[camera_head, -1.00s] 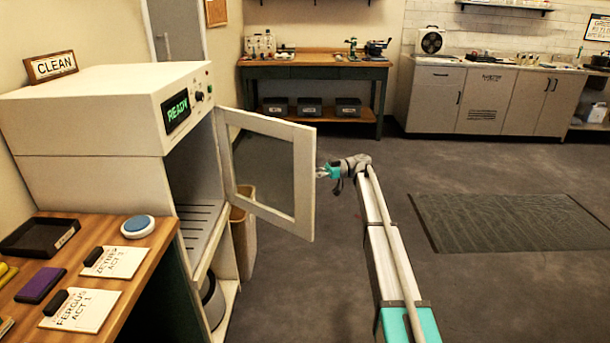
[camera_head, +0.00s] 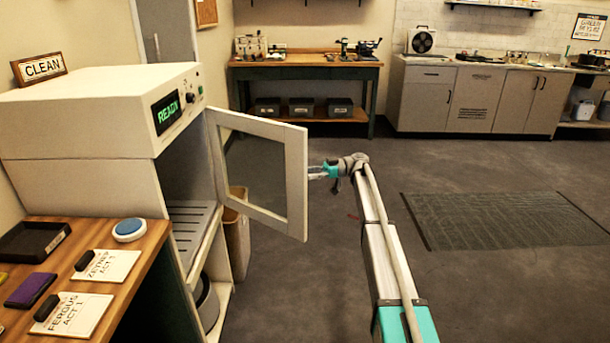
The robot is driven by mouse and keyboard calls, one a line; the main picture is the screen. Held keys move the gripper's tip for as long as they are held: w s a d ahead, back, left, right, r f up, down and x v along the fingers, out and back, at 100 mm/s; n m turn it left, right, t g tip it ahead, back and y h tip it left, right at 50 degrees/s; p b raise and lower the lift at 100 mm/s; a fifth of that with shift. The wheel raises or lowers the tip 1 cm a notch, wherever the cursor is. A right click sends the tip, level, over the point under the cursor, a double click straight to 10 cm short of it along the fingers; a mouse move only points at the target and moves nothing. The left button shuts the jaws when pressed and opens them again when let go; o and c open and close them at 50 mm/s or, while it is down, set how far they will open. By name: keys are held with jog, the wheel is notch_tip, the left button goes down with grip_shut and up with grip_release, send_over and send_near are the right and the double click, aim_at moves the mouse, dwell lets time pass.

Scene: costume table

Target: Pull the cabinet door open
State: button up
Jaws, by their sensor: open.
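The white cabinet (camera_head: 85,186) stands at the left with a lit display on its upper front. Its framed door with a clear pane (camera_head: 257,168) is swung wide open, standing out to the right of the opening. A slatted shelf (camera_head: 188,226) shows inside. My gripper (camera_head: 316,172) is just right of the door's free edge, with its fingers pointing left toward it. The gripper is open and holds nothing. I cannot tell whether a fingertip touches the door edge. No handle is visible from this side.
A wooden table (camera_head: 150,243) with cards, a dark tray (camera_head: 32,241) and a blue round pad (camera_head: 129,230) is at front left. A bin (camera_head: 237,236) stands behind the door. A workbench (camera_head: 305,70) is at the back. The floor right of my arm is clear, with a flat mat (camera_head: 500,220).

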jog(key=shift+v, duration=2.65)
jog(key=shift+c, duration=0.3)
